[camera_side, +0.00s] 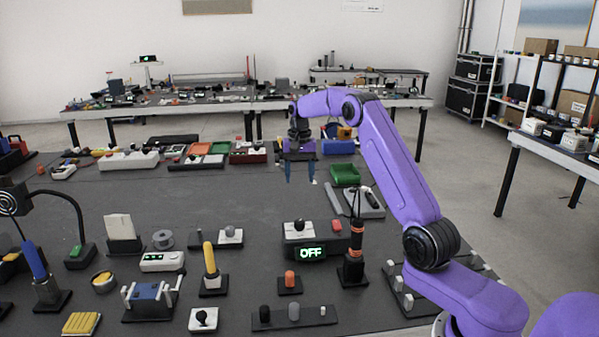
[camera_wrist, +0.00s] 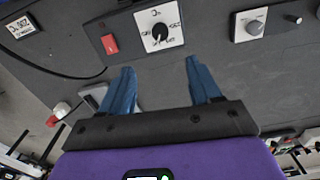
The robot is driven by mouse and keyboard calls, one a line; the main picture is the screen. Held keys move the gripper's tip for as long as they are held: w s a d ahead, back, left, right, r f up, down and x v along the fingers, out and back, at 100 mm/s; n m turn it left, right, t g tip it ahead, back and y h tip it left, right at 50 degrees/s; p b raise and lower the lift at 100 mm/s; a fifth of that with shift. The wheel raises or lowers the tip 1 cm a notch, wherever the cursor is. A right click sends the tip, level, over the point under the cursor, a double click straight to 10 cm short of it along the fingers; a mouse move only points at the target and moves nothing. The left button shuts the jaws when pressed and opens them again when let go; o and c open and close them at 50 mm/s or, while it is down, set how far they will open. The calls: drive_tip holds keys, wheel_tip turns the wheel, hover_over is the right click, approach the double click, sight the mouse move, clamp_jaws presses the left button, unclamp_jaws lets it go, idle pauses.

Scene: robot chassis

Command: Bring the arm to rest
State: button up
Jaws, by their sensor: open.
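My purple arm reaches in from the right in the side view. My gripper (camera_side: 300,172) points down above the far middle part of the dark table (camera_side: 240,190), with its two blue fingers apart and nothing between them. In the wrist view my gripper (camera_wrist: 163,90) shows its two blue fingers spread, with bare table surface between them. Beyond the fingertips is a white panel with a black rotary knob (camera_wrist: 159,32) and a red rocker switch (camera_wrist: 110,44). The fingers appear apart from these.
A box with an OFF display (camera_side: 310,252) stands front centre, beside an orange-and-black tool in a stand (camera_side: 356,240). A green bin (camera_side: 345,174) lies right of my gripper. A grey knob unit (camera_wrist: 249,25) shows in the wrist view. The table's middle left is clear.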

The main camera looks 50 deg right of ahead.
drive_tip(key=shift+r, duration=0.4)
drive_tip(key=s+a+r+n, duration=0.1)
drive_tip(key=a+n, duration=0.2)
drive_tip(key=a, duration=0.5)
drive_tip(key=s+a+r+n, duration=0.2)
drive_tip(key=a, duration=0.5)
drive_tip(key=s+a+r+n, duration=0.1)
drive_tip(key=s+a+n, duration=0.5)
drive_tip(key=s+a, duration=0.5)
drive_tip(key=s+a+f+n, duration=0.1)
drive_tip(key=s+n, duration=0.4)
drive_tip(key=s, duration=0.8)
drive_tip(key=s+f+n, duration=0.2)
drive_tip(key=s+n, duration=0.4)
drive_tip(key=s, duration=0.8)
drive_tip(key=shift+s+a+f, duration=0.25)
drive_tip(key=shift+a+f, duration=0.05)
drive_tip(key=shift+a, duration=0.05)
